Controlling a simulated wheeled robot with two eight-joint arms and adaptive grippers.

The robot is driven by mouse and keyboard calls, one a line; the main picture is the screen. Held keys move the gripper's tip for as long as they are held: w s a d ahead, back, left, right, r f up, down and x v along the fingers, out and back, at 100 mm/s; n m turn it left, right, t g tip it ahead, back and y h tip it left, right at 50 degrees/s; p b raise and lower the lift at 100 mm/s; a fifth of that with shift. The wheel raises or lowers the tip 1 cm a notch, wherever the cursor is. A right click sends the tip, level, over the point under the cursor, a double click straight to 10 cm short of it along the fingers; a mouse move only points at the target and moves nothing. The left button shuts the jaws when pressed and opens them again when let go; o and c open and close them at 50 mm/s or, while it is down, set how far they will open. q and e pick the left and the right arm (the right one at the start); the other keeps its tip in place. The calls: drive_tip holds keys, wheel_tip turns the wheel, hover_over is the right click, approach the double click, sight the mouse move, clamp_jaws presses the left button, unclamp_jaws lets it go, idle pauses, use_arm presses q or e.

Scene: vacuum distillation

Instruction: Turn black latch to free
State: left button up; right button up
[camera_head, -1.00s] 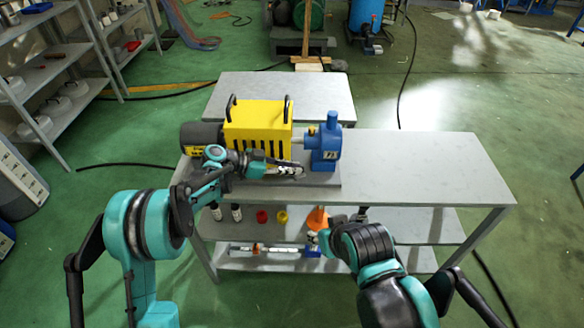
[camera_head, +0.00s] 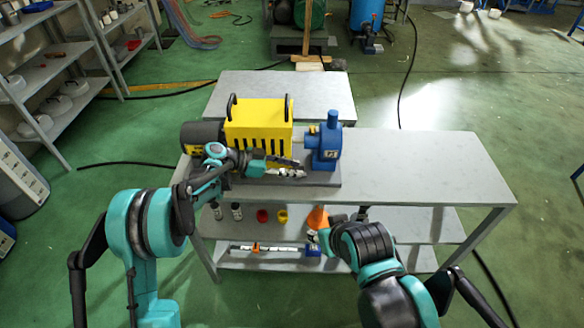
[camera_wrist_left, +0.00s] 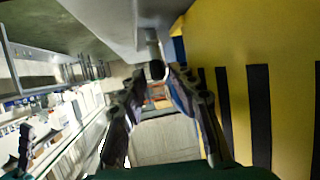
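The yellow slotted pump housing (camera_head: 258,122) stands on the table, with a dark motor at its left end and a blue pump body (camera_head: 325,148) at its right. My left gripper (camera_head: 298,167) is in front of the housing, near the blue body. In the left wrist view a small black knob (camera_wrist_left: 157,70), apparently the latch, sits on a grey stem between the fingertips of my left gripper (camera_wrist_left: 159,76). The fingers are apart, and I cannot tell whether they touch it. My right gripper (camera_head: 328,224) is low by the table front, mostly hidden by its arm.
The grey table (camera_head: 420,165) is bare to the right of the pump. Its lower shelves hold small bottles, a red cup (camera_head: 262,216), a yellow cup (camera_head: 282,216) and an orange funnel-like piece (camera_head: 317,218) beside my right gripper. Metal shelving (camera_head: 60,75) stands at the left.

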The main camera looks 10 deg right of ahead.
use_arm(q)
drive_tip(key=v, duration=0.8)
